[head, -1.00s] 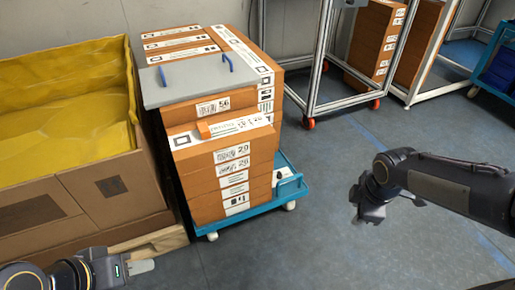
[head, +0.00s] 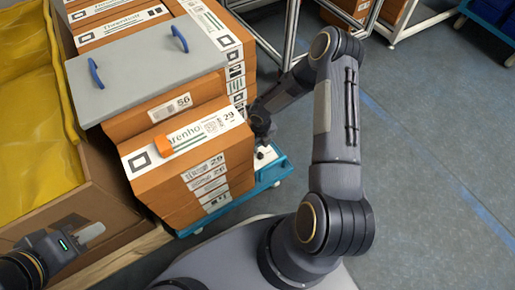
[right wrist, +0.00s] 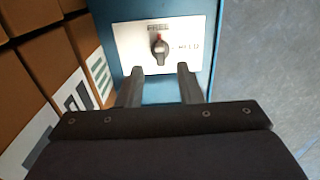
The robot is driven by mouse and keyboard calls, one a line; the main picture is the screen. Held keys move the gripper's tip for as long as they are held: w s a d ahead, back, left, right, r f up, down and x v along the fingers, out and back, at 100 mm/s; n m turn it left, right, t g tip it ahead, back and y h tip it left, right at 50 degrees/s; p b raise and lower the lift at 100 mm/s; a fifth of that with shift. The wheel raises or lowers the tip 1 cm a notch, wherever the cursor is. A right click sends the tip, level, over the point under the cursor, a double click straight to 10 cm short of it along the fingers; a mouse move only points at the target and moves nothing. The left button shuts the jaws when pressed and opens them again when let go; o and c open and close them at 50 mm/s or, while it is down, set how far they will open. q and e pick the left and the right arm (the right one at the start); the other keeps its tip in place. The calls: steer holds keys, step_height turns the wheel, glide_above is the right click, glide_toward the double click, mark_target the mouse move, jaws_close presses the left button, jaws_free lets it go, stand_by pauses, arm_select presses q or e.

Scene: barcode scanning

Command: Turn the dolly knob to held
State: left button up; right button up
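The dolly (head: 272,174) is a blue base under stacked cardboard boxes. Its knob (right wrist: 160,46) sits on a white plate (right wrist: 130,46) in the right wrist view. The plate reads FREE above the knob and, less clearly, HELD to its right. The knob is dark with a red mark, and points up toward FREE. My right gripper (right wrist: 160,69) is open, its two fingers just below the knob and apart from it. In the head view my right gripper (head: 260,122) is partly hidden beside the boxes. My left gripper (head: 88,234) is low at left, away from the dolly; its finger gap is not clear.
Boxes (head: 196,150) stand close left of my right gripper. A grey lid with blue handles (head: 140,68) and an orange item (head: 178,143) lie on top. A carton with yellow lining (head: 30,140) is at left. The floor (head: 430,150) at right is clear.

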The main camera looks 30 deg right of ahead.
mark_target(260, 153)
step_height(260, 153, down, 5)
steer(key=shift+r+b, duration=0.1)
steer(key=shift+b, duration=0.7)
steer(key=shift+c, duration=0.2)
jaws_close()
